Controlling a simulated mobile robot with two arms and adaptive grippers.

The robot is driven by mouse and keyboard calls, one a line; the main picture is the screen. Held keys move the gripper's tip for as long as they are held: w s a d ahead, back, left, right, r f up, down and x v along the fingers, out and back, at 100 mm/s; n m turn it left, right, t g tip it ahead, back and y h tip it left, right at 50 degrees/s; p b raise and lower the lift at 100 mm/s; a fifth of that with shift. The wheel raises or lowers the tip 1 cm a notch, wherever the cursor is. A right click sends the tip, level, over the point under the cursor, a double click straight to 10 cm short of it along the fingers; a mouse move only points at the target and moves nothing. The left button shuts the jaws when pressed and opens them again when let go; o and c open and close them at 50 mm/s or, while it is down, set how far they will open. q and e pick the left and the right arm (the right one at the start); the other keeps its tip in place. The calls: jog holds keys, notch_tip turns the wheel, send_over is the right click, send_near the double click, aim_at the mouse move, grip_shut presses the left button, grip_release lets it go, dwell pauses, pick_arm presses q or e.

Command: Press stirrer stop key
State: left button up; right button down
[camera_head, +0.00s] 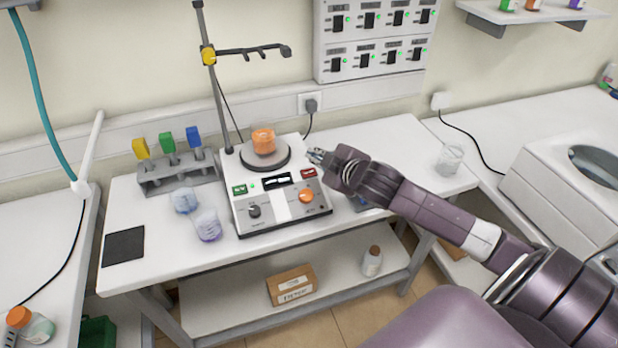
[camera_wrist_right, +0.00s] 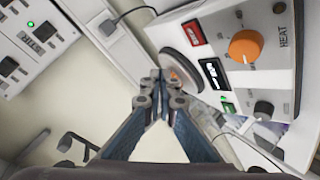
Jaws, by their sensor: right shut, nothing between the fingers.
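The stirrer (camera_head: 282,200) is a white box on the table with a dark round plate (camera_head: 265,156) on top. On its sloped front are a red key (camera_head: 308,173) at the right, a green key (camera_head: 239,189) at the left, a display and two knobs. My right gripper (camera_head: 316,156) is shut and empty, just behind and above the red key, apart from it as far as I can tell. In the right wrist view the red key (camera_wrist_right: 193,32) lies up and right of the closed fingertips (camera_wrist_right: 158,84). My left gripper is not in view.
A beaker of orange liquid (camera_head: 263,141) stands on the plate. A stand pole (camera_head: 216,90) rises behind. Two beakers (camera_head: 208,224) and a rack (camera_head: 178,176) are at the left. A clear beaker (camera_head: 449,160) stands at the right. The table's front left is mostly free.

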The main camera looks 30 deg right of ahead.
aim_at(309, 172)
jog(key=f+b, duration=0.1)
jog(key=f, duration=0.1)
jog(key=w+f+b, duration=0.1)
jog(key=f+b, duration=0.1)
jog(key=shift+w+d+f+b, duration=0.1)
jog(key=shift+w+d+b, duration=0.1)
jog(key=shift+b, duration=0.1)
jog(key=shift+w+f+b, duration=0.35)
jog(key=shift+f, duration=0.55)
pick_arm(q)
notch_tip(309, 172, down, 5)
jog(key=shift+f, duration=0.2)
pick_arm(e)
jog(key=shift+d+f, duration=0.1)
jog(key=shift+f, duration=0.05)
jog(key=shift+w+f, duration=0.15)
jog(key=shift+f, duration=0.05)
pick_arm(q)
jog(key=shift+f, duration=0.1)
pick_arm(e)
jog(key=shift+w+f, duration=0.15)
jog(key=shift+f, duration=0.3)
dwell(0.6)
jog(key=shift+r, duration=0.1)
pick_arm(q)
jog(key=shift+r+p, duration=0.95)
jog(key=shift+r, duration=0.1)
pick_arm(e)
jog(key=shift+s+r, duration=0.3)
jog(key=shift+r, duration=0.4)
